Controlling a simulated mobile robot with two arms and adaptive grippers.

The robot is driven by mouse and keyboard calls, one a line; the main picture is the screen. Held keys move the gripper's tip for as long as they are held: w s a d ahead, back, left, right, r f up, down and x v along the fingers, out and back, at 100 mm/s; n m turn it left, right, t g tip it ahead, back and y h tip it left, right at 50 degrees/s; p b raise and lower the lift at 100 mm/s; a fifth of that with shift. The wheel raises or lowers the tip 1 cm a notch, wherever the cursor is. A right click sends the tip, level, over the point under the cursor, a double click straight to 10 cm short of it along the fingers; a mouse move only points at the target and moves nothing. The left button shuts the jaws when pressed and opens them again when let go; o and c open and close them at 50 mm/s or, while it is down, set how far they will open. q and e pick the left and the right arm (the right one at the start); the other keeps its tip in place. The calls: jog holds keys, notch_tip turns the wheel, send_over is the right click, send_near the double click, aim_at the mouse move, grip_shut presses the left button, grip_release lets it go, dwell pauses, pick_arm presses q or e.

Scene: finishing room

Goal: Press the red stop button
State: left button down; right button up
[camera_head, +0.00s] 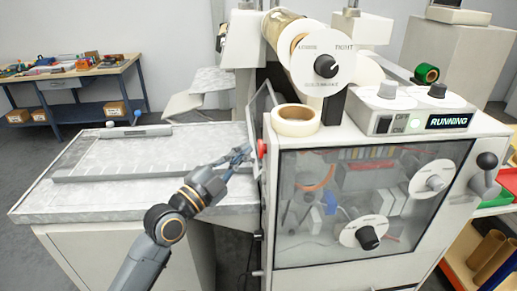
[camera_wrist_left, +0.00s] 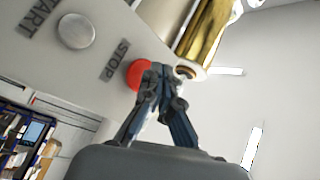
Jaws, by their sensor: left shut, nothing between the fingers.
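The red stop button (camera_head: 262,148) sits on the left side of the machine, seen edge-on in the head view. In the left wrist view the red stop button (camera_wrist_left: 139,74) shows beside the printed word STOP, partly hidden by my fingers. My left gripper (camera_head: 240,155) is shut and empty, just left of the button. In the wrist view its fingertips (camera_wrist_left: 165,75) overlap the button's right side; I cannot tell whether they touch it. A silver start button (camera_wrist_left: 76,31) is on the same panel. My right gripper is not in view.
The machine's display (camera_head: 447,122) reads RUNNING. A tape roll (camera_head: 296,121) lies on the machine top. A pale worktable (camera_head: 100,200) extends left under my left arm, with a metal bar across it. A workbench (camera_head: 70,72) stands at the back left.

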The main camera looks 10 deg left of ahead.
pick_arm(q)
jog(key=shift+d, duration=0.1)
jog(key=shift+w+d, duration=0.1)
jog(key=shift+d, duration=0.25)
jog(key=shift+w+d, duration=0.1)
jog(key=shift+d, duration=0.3)
dwell(0.8)
jog(key=shift+a, duration=0.15)
jog(key=shift+s+a, duration=0.2)
jog(key=shift+a, duration=0.45)
